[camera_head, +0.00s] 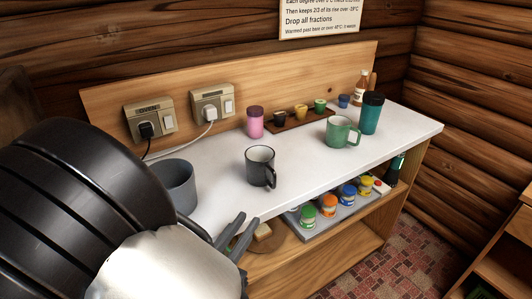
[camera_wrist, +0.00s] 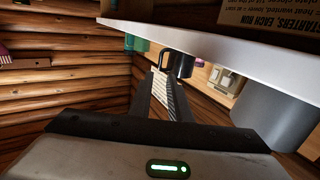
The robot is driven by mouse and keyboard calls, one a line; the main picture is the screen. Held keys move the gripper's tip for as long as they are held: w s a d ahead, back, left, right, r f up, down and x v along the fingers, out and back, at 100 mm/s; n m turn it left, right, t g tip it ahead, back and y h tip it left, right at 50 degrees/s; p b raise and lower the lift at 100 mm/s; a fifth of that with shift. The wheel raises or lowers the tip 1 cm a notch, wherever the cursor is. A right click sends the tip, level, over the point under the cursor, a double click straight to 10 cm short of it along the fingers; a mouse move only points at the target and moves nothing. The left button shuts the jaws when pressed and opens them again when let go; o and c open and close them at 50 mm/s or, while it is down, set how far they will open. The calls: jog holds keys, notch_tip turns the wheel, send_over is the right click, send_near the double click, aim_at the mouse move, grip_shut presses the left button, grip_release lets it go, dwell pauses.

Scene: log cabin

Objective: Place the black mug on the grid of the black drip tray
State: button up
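The black mug (camera_head: 260,168) stands upright on the white counter, its handle towards the lower right. It also shows in the wrist view (camera_wrist: 181,64), just beyond the fingertips. My gripper (camera_head: 250,217) is in front of the counter's front edge, nearer the camera than the mug and apart from it. In the wrist view its two fingers (camera_wrist: 160,76) stand apart with nothing held between them. I cannot make out the black drip tray in either view; my arm hides the left part of the counter.
A grey pot (camera_head: 176,184) stands left of the mug. Several paint jars sit on a grey tray (camera_head: 312,238) on the shelf below.

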jog(key=b, duration=0.1)
send_near(274, 182)
jog(key=x, duration=0.4)
jog(key=shift+w+d+f, duration=0.2)
jog(key=shift+w+f, duration=0.05)
jog(key=shift+w, duration=0.05)
jog(key=shift+r+b+x, duration=0.15)
jog(key=shift+b+x, duration=0.15)
jog(key=shift+x, duration=1.2)
jog(key=shift+r+b+x, duration=0.1)
jog(key=shift+b+x, duration=0.2)
jog(key=shift+x, duration=1.2)
jog(key=shift+a, duration=0.1)
jog(key=shift+c, duration=0.3)
grip_shut()
